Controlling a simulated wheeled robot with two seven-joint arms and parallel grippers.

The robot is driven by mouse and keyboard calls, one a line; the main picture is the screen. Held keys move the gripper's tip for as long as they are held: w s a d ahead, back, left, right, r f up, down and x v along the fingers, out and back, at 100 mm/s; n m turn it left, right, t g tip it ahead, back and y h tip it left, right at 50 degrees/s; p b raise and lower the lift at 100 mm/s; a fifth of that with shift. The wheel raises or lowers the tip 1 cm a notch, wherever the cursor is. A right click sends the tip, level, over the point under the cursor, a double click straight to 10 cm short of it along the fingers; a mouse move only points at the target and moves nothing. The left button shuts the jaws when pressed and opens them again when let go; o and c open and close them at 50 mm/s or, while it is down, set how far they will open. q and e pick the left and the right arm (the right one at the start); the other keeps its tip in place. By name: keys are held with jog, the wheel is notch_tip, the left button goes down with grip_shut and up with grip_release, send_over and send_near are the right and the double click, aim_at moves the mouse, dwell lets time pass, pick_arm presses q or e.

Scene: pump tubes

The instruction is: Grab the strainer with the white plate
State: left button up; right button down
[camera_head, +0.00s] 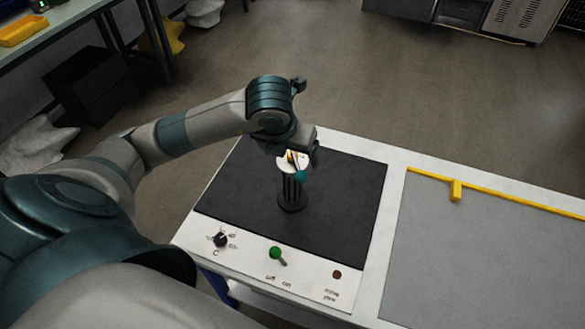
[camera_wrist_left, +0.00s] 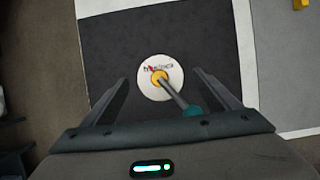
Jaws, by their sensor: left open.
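The strainer has a white round plate (camera_head: 285,164) with a yellow centre and a grey rod ending in a teal tip (camera_head: 300,176). It sits on top of a black upright stand (camera_head: 291,196) on the dark mat. In the left wrist view the white plate (camera_wrist_left: 148,90) lies between the two fingers, with the rod pointing down and right. My left gripper (camera_head: 299,152) is open above the strainer, with its fingers on either side and apart from the plate in the wrist view. The gripper partly hides the plate in the head view. My right gripper is not in view.
The dark mat (camera_head: 352,200) around the stand is clear. A front panel holds a black knob (camera_head: 221,239), a green-tipped switch (camera_head: 276,254) and a small red-brown button (camera_head: 337,274). A grey surface with a yellow strip (camera_head: 500,194) lies to the right.

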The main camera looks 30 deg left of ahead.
aim_at(292, 182)
pick_arm(q)
jog(key=shift+w+f, duration=0.15)
jog(key=shift+f, duration=0.35)
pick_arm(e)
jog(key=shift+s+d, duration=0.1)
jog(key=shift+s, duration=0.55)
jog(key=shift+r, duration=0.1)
pick_arm(q)
jog(key=shift+w+a+f+p, duration=0.1)
jog(key=shift+w+f+p, duration=0.15)
jog(key=shift+f+p, duration=0.15)
jog(key=p+x, duration=0.1)
jog(key=x, duration=0.2)
jog(key=shift+w, duration=0.1)
jog(key=shift+w+f+p, duration=0.25)
jog(key=shift+f+p, duration=0.05)
jog(key=shift+f, duration=0.25)
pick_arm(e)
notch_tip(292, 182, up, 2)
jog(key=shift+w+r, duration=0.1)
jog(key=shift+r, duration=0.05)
pick_arm(q)
jog(key=shift+a, duration=0.1)
jog(key=c, duration=2)
